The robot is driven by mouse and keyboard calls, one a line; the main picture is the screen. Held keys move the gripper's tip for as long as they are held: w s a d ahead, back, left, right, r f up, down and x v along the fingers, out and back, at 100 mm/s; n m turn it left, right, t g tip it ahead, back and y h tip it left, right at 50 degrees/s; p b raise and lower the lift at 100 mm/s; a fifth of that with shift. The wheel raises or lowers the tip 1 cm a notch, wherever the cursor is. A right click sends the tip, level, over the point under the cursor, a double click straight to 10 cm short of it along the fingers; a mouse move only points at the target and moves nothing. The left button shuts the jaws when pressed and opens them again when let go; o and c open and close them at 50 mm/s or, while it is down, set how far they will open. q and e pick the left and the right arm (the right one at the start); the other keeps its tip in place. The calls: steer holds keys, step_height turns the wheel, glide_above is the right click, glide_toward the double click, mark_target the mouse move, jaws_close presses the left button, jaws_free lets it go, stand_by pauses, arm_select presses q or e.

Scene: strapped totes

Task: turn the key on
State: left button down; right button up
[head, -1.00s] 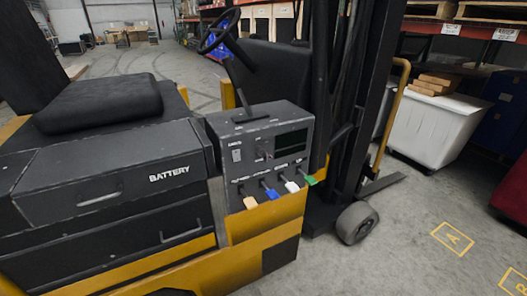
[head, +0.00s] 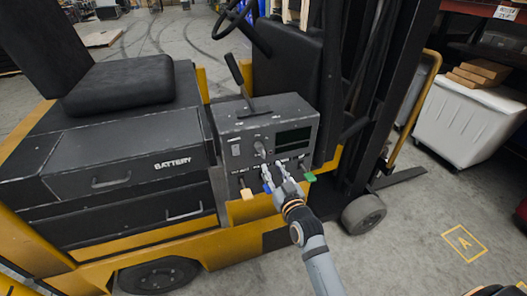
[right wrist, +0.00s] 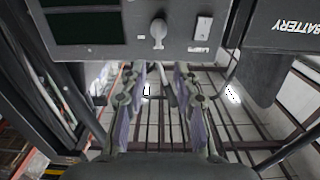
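The key (head: 260,150) is a small grey piece in a round switch on the dark control panel (head: 229,133) of a yellow and black forklift. In the right wrist view the key (right wrist: 158,36) shows upside down near the top, beside a white rocker switch (right wrist: 202,28). My right gripper (head: 280,178) is just below the key and in front of the panel's lever row. In the right wrist view my right gripper (right wrist: 160,80) is open, its fingers apart with nothing between them. It is apart from the key. My left gripper is not in view.
Levers with tan (head: 247,194), blue (head: 267,188) and green (head: 310,177) ends stick out below the panel, close to my right gripper. The steering wheel (head: 236,14) and black mast (head: 350,95) stand above and right. Clear floor (head: 410,215) lies at the right.

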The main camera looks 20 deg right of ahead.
mark_target(264, 153)
steer(key=w+p, duration=0.2)
steer(key=w, duration=0.7)
steer(key=shift+w, duration=0.1)
steer(key=shift+c, duration=0.4)
jaws_close()
